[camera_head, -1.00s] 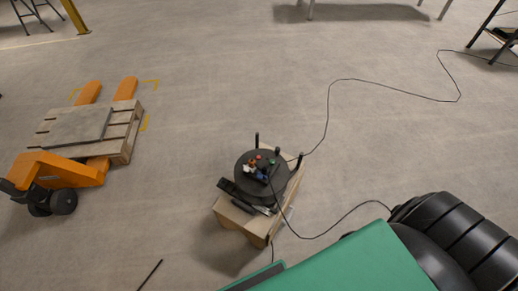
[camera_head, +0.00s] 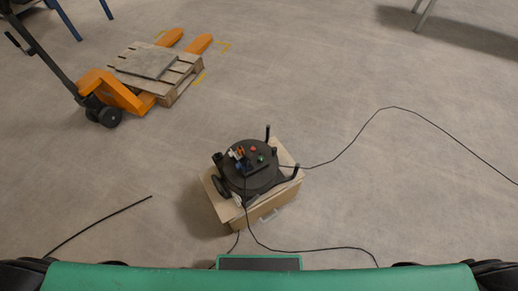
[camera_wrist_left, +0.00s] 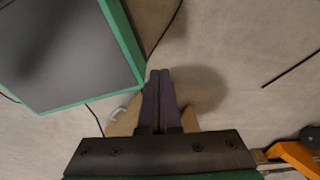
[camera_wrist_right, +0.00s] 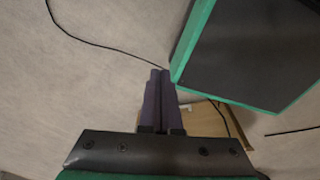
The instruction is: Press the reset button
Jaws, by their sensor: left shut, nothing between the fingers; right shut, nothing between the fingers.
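A round black device (camera_head: 248,167) sits on a small wooden box (camera_head: 262,210) in the middle of the head view. On its top are a red button (camera_head: 253,149), a green button (camera_head: 261,158) and some orange and blue parts (camera_head: 239,156). I cannot read which button is the reset. My left gripper (camera_wrist_left: 160,75) is shut and empty in the left wrist view, above the floor with part of the box behind it. My right gripper (camera_wrist_right: 160,75) is shut and empty in the right wrist view. Neither gripper's fingers show in the head view.
An orange pallet jack (camera_head: 120,92) with a wooden pallet (camera_head: 178,88) stands at the upper left. Black cables (camera_head: 345,150) run over the floor to the device. My green body edge fills the bottom of the head view. The floor around the box is otherwise clear.

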